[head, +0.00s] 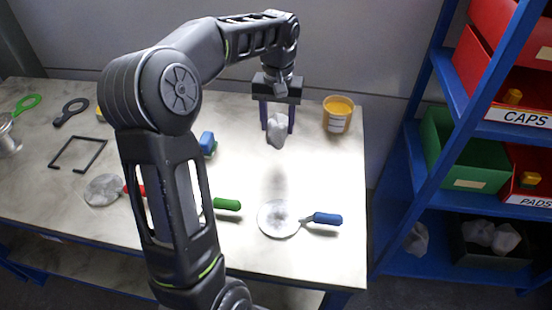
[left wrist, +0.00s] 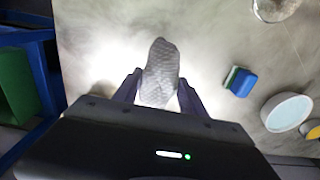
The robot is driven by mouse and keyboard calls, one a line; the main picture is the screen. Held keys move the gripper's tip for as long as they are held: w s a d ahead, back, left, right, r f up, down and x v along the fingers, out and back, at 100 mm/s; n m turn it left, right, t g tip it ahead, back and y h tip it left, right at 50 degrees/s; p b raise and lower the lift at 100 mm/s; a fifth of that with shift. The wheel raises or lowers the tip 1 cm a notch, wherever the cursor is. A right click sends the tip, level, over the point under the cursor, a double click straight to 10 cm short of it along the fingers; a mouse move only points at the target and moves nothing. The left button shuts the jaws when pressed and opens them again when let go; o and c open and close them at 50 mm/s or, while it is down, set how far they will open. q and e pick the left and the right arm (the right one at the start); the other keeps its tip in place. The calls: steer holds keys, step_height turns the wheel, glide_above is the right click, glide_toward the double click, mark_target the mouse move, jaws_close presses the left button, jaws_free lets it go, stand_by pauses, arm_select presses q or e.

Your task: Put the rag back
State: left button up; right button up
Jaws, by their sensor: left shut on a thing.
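My left gripper (head: 278,115) is shut on a grey-white crumpled rag (head: 277,133) and holds it above the right part of the table. In the left wrist view the rag (left wrist: 160,72) sticks out between the two fingers of the left gripper (left wrist: 158,88). On the lower shelf of the blue rack, a dark bin (head: 470,255) holds similar pale rags (head: 492,236). Another pale rag (head: 416,238) lies on the shelf left of that bin. My right gripper is not in view.
The table (head: 335,250) bears a yellow tub (head: 337,115), a blue-handled round tool (head: 280,218), a green handle (head: 227,204) and a blue block (head: 208,143). The blue rack (head: 400,180) at right carries a green bin (head: 455,165) and red bins labelled CAPS (head: 520,117) and PADS (head: 535,201).

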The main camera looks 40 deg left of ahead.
arm_select(q)
steer(key=shift+s+a+r, duration=0.1)
steer(key=shift+a, duration=0.1)
glide_above(276, 160)
steer(key=shift+f+p, duration=0.35)
steer(key=shift+f, duration=2.85)
steer(key=shift+f+p, duration=0.3)
steer(key=shift+f, duration=1.55)
steer(key=shift+f, duration=0.2)
steer(key=o, duration=1.3)
steer(key=shift+r, duration=0.1)
